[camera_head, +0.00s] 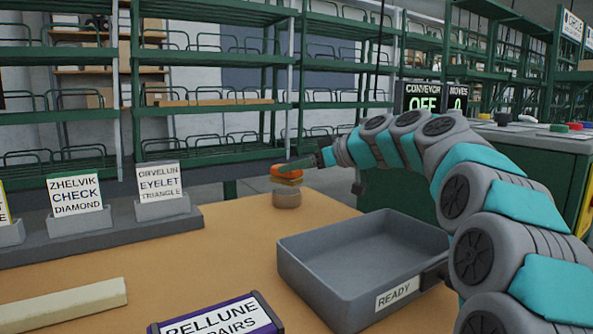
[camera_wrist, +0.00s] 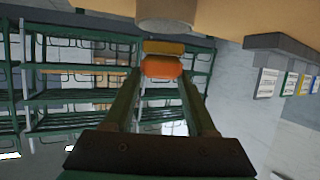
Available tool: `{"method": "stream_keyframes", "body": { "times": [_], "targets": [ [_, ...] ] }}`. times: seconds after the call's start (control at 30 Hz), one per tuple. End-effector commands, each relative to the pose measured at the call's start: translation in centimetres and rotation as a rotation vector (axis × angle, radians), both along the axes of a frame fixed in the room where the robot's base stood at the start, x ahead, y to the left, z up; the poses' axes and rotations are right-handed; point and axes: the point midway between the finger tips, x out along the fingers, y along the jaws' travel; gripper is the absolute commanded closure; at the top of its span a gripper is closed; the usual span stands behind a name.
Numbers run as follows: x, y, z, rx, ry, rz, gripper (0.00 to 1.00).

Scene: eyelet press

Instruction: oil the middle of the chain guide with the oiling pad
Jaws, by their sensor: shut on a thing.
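My gripper (camera_head: 299,166) is shut on the oiling pad's orange grip (camera_head: 286,170), at the far side of the table. In the wrist view the orange grip (camera_wrist: 161,67) sits between the fingertips, with the yellowish pad (camera_wrist: 164,47) beyond it. The pad is right above a round grey-beige pot (camera_head: 286,196); I cannot tell whether they touch. The pot also shows in the wrist view (camera_wrist: 168,14). I cannot identify the chain guide for certain; a long pale bar (camera_head: 62,305) lies at the table's front left.
A grey tray (camera_head: 310,285) marked READY stands at the front right, under my arm. A dark label block (camera_head: 218,318) is at the front edge. Card holders (camera_head: 79,219) line the left back. A green console with an OFF display (camera_head: 424,97) stands behind right. The table's middle is clear.

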Motion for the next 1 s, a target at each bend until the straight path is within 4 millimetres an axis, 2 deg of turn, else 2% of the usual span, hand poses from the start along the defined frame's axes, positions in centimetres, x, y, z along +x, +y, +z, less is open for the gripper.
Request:
{"method": "stream_keyframes", "body": {
  "times": [0.6, 1.0],
  "targets": [
    [0.0, 0.1, 4.5, 0.0, 0.001, 0.002, 0.99],
    [0.0, 0.0, 4.8, 0.0, 0.001, 0.002, 0.99]
  ]
}}
